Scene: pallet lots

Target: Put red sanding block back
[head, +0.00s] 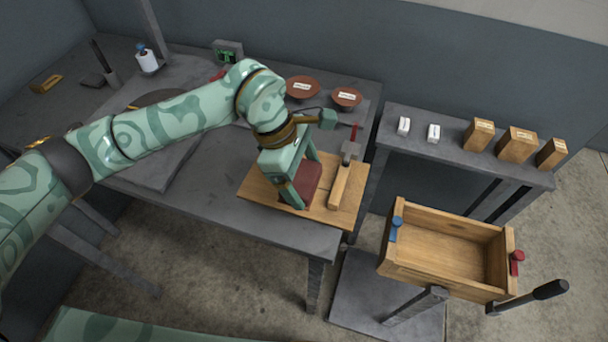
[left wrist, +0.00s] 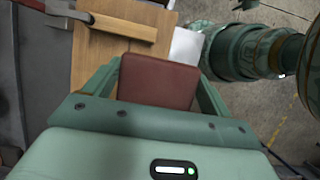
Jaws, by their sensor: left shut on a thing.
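The red sanding block (head: 308,183) is a dark red block between the fingers of my left gripper (head: 297,190). The gripper is shut on it, over a wooden board (head: 258,187) at the table's front right corner. In the left wrist view the block (left wrist: 157,82) fills the space between the fingers, and the board (left wrist: 98,55) lies beyond it. I cannot tell whether the block touches the board. A hammer (head: 341,182) with a wooden handle lies on the board, just right of the block. My right gripper is not in view.
Two brown bowls (head: 303,88) (head: 346,97) with labels stand behind the board. A wooden crate (head: 447,255) with blue and red clamps stands at the lower right. A side shelf (head: 455,152) holds white and brown labelled blocks. The table's front left is largely clear.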

